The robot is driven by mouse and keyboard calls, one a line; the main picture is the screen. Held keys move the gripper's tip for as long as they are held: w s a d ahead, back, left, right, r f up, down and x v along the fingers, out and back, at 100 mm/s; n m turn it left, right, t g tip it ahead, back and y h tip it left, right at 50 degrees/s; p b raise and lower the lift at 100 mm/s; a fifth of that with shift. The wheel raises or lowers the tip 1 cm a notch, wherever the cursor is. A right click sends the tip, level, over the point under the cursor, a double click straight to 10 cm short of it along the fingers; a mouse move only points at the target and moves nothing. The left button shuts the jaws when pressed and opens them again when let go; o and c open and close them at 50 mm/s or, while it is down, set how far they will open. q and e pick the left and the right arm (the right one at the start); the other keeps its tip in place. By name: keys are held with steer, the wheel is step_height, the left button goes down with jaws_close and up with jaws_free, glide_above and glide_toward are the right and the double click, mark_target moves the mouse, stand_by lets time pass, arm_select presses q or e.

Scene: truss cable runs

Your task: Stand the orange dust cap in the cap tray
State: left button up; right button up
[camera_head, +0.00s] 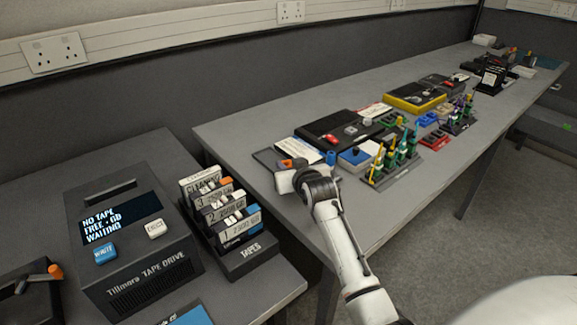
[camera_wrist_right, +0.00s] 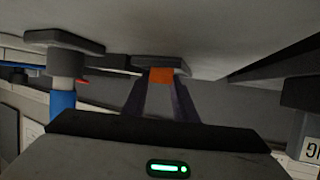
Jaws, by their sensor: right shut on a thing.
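My right gripper (camera_head: 291,168) reaches in over the left end of the long table. It is shut on the orange dust cap (camera_wrist_right: 161,75), which shows between its two dark fingertips in the right wrist view. In the head view only a small orange patch of the cap (camera_head: 286,163) shows beside the gripper. A thin dark-edged tray or panel (camera_head: 262,155) lies behind the gripper, mostly hidden by it. I cannot tell for sure which thing is the cap tray. My left gripper is not in view.
A blue cylinder (camera_head: 331,157) stands just right of the gripper. Black and yellow-edged (camera_head: 414,97) boxes and racks with green and yellow pegs (camera_head: 392,160) crowd the table further right. The tape drive (camera_head: 135,240) and tape rack (camera_head: 240,262) stand on the left table.

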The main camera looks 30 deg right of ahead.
steer(key=shift+f, duration=0.1)
steer(key=o, duration=0.7)
steer(key=shift+r, duration=0.25)
steer(key=p+v, duration=0.1)
steer(key=v, duration=1.1)
steer(key=shift+f, duration=0.1)
steer(key=shift+d, duration=0.1)
